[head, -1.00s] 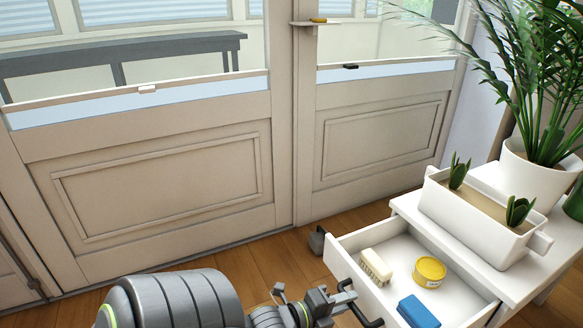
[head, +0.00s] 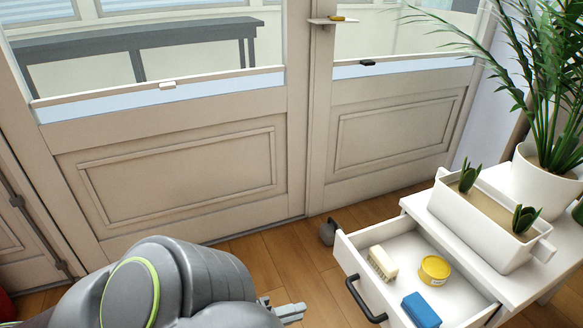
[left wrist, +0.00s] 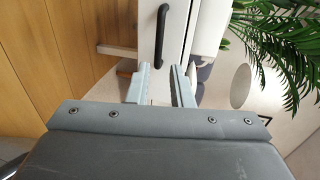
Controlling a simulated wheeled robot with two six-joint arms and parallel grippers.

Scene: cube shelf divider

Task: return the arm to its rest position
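My left gripper (head: 290,312) shows at the bottom of the head view, left of the open drawer and its dark handle (head: 364,302), apart from both. In the left wrist view its two grey fingers (left wrist: 160,72) stand apart with nothing held between them. The black handle (left wrist: 161,36) on the white drawer front (left wrist: 176,35) lies beyond the fingertips there. My left arm's grey upper links fill the bottom left of the head view. My right gripper is not in view.
The white drawer (head: 407,246) stands open, holding a brush (head: 382,263), a yellow tin (head: 434,269) and a blue block (head: 421,309). A white planter (head: 490,218) and a potted plant (head: 545,182) stand on the cabinet. Double doors (head: 180,180) stand behind. Wooden floor lies between.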

